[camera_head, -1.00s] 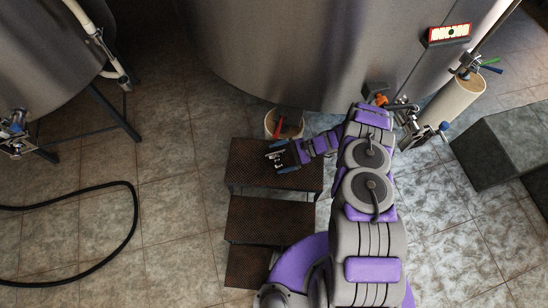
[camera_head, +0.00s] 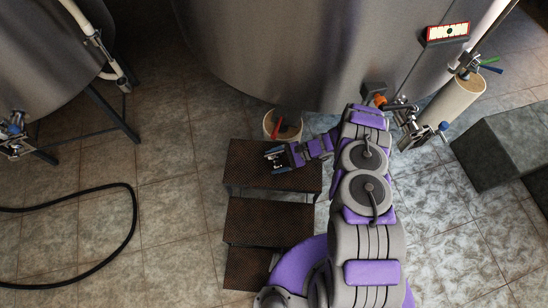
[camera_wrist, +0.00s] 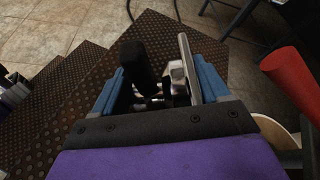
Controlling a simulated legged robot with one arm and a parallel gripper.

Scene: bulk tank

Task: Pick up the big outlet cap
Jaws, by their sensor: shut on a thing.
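My gripper (camera_head: 274,159) is over the top step, at the left end of my bent forearm. In the wrist view my gripper (camera_wrist: 160,84) has a blue finger on each side and is shut on a metal piece. I take this to be the big outlet cap (camera_wrist: 188,68), a flat silver disc seen nearly edge-on with metal fittings beside it. A black upright part (camera_wrist: 137,66) stands left of it between the fingers. The cap's face and lower part are hidden. In the head view it is too small to make out clearly.
Brown perforated steps (camera_head: 268,219) lie below the gripper. A white bucket (camera_head: 270,122) with a red-handled tool (camera_head: 276,128) stands just behind them. The large steel tank (camera_head: 300,50) rises beyond. A black hose (camera_head: 133,215) lies on the left floor. Grey blocks (camera_head: 495,145) stand right.

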